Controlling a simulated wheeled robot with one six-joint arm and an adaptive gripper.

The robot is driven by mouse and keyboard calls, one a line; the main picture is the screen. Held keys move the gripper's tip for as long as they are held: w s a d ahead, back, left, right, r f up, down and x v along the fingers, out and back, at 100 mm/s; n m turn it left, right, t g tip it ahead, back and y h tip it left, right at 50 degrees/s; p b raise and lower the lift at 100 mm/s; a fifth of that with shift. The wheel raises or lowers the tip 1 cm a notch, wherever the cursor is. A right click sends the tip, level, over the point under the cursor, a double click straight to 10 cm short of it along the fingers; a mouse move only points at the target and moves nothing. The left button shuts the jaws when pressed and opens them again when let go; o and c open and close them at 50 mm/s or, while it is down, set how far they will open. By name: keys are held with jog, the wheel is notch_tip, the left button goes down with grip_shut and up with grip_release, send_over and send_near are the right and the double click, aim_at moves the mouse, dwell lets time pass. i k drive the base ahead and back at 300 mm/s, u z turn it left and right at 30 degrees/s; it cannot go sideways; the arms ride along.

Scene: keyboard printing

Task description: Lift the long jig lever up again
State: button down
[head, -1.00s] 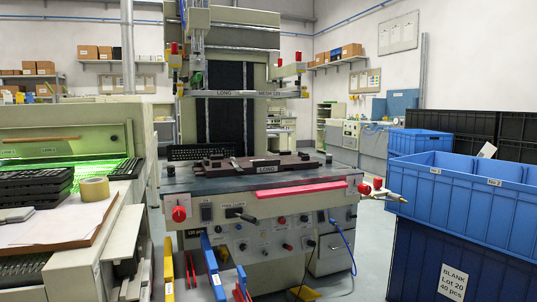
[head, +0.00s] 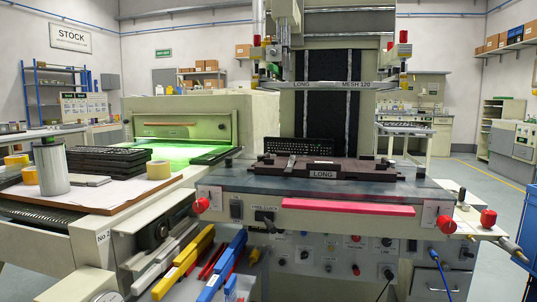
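The brown jig with a "LONG" label (head: 345,173) lies on the dark table top of the printing machine. A small light-coloured bar (head: 292,162) shows on the left part of the jig; I cannot tell for sure whether it is a lever. On the machine's front, below the table edge, a short black lever (head: 266,219) sits by a small label that seems to read "FREE LOCK". Its exact position is too small to tell. A black keyboard (head: 298,146) stands tilted behind the jig. My gripper is not in view.
A screen frame marked "LONG MESH 120" (head: 325,85) hangs above the jig. A pink-red bar (head: 348,207) runs along the table's front edge. At left, a bench holds stacked black keyboards (head: 108,159), a tape roll (head: 159,169) and a can (head: 50,168).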

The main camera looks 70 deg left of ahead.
aim_at(290, 169)
jog(key=u, duration=0.9)
jog(key=i, duration=0.95)
jog(key=u, duration=1.05)
jog(key=i, duration=0.2)
jog(key=u, duration=0.15)
